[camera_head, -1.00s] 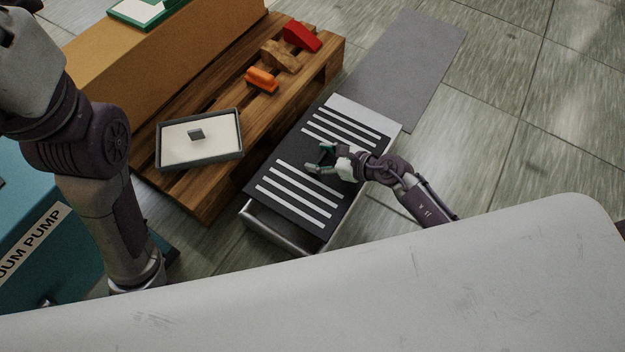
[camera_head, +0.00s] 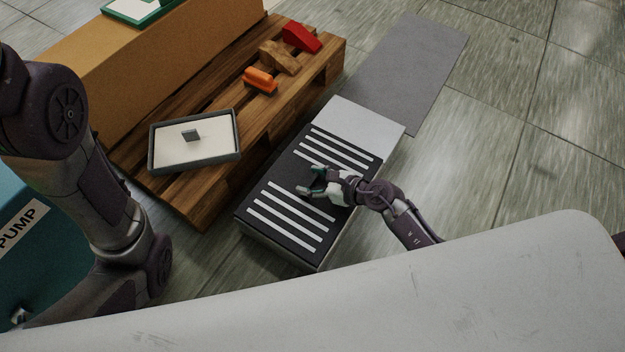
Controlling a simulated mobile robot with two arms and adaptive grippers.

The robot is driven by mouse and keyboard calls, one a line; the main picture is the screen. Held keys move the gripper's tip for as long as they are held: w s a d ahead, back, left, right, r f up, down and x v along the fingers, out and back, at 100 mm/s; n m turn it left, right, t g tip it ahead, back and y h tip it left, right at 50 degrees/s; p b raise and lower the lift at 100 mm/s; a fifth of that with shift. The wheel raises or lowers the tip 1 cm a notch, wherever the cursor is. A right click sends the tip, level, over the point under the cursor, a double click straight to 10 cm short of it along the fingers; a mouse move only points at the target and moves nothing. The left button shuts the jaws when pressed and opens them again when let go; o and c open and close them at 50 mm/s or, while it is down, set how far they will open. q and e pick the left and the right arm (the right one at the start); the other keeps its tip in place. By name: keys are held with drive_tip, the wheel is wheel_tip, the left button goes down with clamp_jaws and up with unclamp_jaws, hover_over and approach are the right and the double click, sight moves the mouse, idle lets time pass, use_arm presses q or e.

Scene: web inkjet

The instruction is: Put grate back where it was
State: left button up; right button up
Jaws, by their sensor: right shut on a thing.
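The grate (camera_head: 283,170) is a dark flat panel with two groups of white slats. It lies on a long, low light-grey metal box (camera_head: 362,116) on the floor and covers the near part of the box's top. The far end of the box shows as a bare light surface. My right gripper (camera_head: 307,182) is at the middle of the grate, between the two slat groups, and is shut on it. The exact grip point is hidden by the fingers.
A wooden pallet (camera_head: 190,205) stands left of the box. It bears a grey-rimmed tray (camera_head: 215,155), an orange piece (camera_head: 260,80), a wooden block (camera_head: 279,57), a red wedge (camera_head: 301,37) and a cardboard box (camera_head: 150,65). A grey mat (camera_head: 405,70) lies beyond. Floor at right is clear.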

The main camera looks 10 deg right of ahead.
drive_tip(key=shift+f, duration=0.35)
drive_tip(key=o, duration=1.6)
